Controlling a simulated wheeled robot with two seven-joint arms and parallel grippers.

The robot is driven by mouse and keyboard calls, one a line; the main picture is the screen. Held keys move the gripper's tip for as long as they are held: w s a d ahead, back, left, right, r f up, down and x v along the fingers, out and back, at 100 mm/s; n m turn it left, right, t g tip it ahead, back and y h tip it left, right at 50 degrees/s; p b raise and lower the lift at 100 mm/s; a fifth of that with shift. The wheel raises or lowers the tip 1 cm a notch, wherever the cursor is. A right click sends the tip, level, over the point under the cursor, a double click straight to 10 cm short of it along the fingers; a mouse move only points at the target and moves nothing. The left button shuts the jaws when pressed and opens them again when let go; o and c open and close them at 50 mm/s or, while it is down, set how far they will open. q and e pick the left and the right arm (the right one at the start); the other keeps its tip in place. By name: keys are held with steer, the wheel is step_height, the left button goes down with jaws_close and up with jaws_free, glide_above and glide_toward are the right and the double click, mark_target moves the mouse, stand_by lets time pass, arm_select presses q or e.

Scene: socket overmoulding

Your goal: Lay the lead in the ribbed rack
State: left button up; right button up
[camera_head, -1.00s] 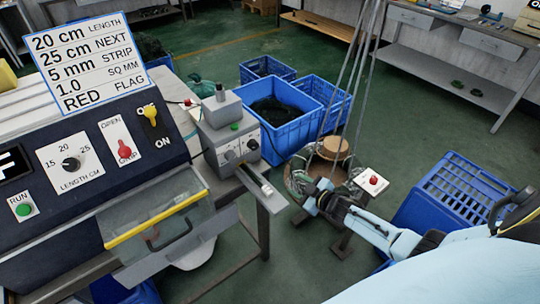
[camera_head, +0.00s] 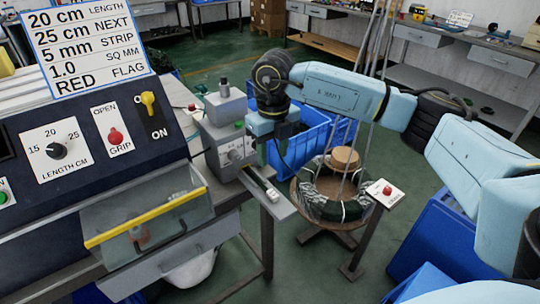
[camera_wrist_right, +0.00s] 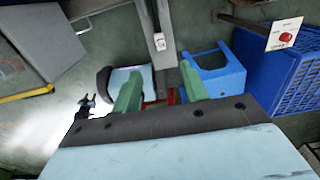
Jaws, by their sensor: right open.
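I cannot make out a lead or a ribbed rack for certain in either view. A grey rail (camera_head: 264,187) with a small pale block on it sticks out from the grey bench machine (camera_head: 228,130); ribs cannot be made out. My right gripper (camera_head: 278,142) hangs beside that machine, above and behind the rail in the head view. In the right wrist view its two green fingers (camera_wrist_right: 160,82) are apart. Some red shows between them, too small to identify. My left gripper is not recognisable in either view.
The control box (camera_head: 90,140) with its clear yellow-edged guard (camera_head: 150,205) stands at left. A round stand (camera_head: 340,205) with coiled cable and a white red-button panel (camera_head: 384,192) stand right of the rail. Blue crates (camera_head: 300,140) lie behind.

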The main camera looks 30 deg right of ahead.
mark_target(273, 193)
step_height(273, 193, down, 12)
steer(key=shift+f+b, duration=0.15)
steer(key=shift+b, duration=0.85)
steer(key=shift+f, duration=0.4)
arm_select(q)
steer(key=w+d+r, duration=0.1)
steer(key=w, duration=0.5)
steer(key=shift+r, duration=0.2)
arm_select(e)
jaws_close()
steer(key=shift+s+d+p, duration=0.15)
steer(key=shift+s+p, duration=1.15)
steer(key=shift+s, duration=0.75)
arm_select(q)
steer(key=shift+r+p, duration=0.55)
steer(key=shift+r, duration=1.3)
arm_select(e)
steer(key=shift+s+d, duration=0.1)
steer(key=shift+s, duration=1.1)
steer(key=shift+r, duration=0.1)
